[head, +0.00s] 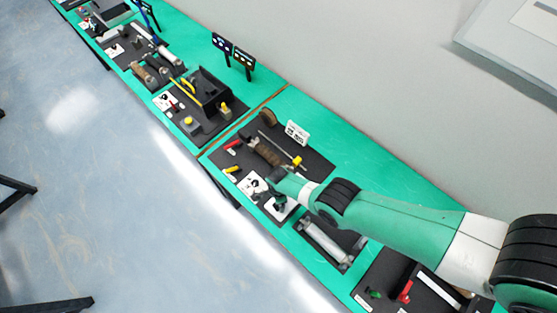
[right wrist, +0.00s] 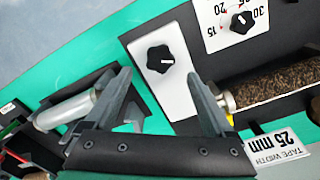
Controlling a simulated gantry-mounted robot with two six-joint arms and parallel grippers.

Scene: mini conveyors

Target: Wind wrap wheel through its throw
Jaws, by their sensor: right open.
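A black lobed knob (right wrist: 160,58) with a white pointer line stands on a plain white plate (right wrist: 178,93) in the right wrist view; I cannot tell for sure that it is the wrap wheel. My right gripper (right wrist: 160,80) is open and empty, its two fingers spread on either side of the knob's near edge with visible space between. In the head view the right gripper (head: 276,184) is over this station, partly covering the white plate (head: 285,213). A second black knob (right wrist: 242,21) sits on a numbered dial plate, also seen in the head view (head: 253,186). My left gripper is out of view.
A brown textured roll (right wrist: 275,85) lies close to the right finger. A "TAPE WIDTH 25 mm" sign (right wrist: 278,148) stands near it. A pale roller (right wrist: 65,112) lies left of the left finger. Red (head: 232,145) and yellow (head: 232,170) pieces lie along the station's edge.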

